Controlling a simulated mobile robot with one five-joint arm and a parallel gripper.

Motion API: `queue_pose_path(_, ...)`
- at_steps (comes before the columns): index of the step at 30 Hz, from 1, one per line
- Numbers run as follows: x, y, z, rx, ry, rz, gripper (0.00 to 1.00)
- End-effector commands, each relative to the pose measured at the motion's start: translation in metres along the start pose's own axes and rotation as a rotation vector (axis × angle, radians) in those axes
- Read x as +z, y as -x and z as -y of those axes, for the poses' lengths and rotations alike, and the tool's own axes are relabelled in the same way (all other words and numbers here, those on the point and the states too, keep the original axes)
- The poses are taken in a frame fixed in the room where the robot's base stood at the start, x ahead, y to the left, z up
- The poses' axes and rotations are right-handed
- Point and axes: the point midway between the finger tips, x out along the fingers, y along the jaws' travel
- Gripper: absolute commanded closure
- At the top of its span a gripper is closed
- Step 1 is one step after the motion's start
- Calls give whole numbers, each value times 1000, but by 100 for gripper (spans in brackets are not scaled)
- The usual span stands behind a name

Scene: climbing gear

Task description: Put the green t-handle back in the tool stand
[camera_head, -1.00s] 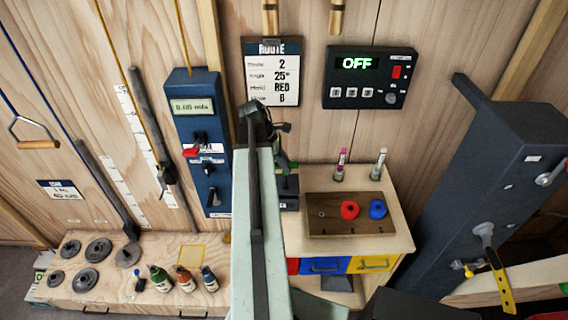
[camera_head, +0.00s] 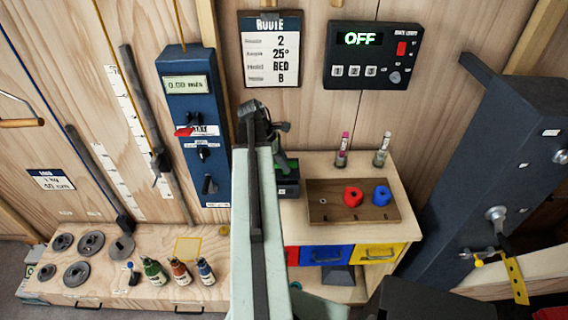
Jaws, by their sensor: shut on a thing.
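My gripper (camera_head: 278,127) is at the top of my pale arm, in front of the wall and above the small cabinet. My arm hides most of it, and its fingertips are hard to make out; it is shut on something. A small green part (camera_head: 287,164), probably the green t-handle, shows just right of my arm and below the gripper. It overlaps a dark block (camera_head: 288,188) on the cabinet's left side, likely the tool stand. I cannot tell whether the green part is in the gripper, touching the block or apart from it.
A wooden board (camera_head: 335,212) with a red piece (camera_head: 352,196) and a blue piece (camera_head: 381,195) lies on the cabinet. Two small tubes (camera_head: 342,150) stand behind it. A dark angled post (camera_head: 490,170) is at right. Bottles (camera_head: 180,272) and weights (camera_head: 90,243) sit on the left bench.

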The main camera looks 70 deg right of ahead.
Motion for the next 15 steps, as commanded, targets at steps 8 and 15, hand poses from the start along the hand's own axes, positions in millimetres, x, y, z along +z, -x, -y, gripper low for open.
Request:
queue_pose_path(8, 0, 0, 0, 0, 1, 0, 53)
queue_pose_path(15, 0, 5, 0, 1, 1, 0, 53)
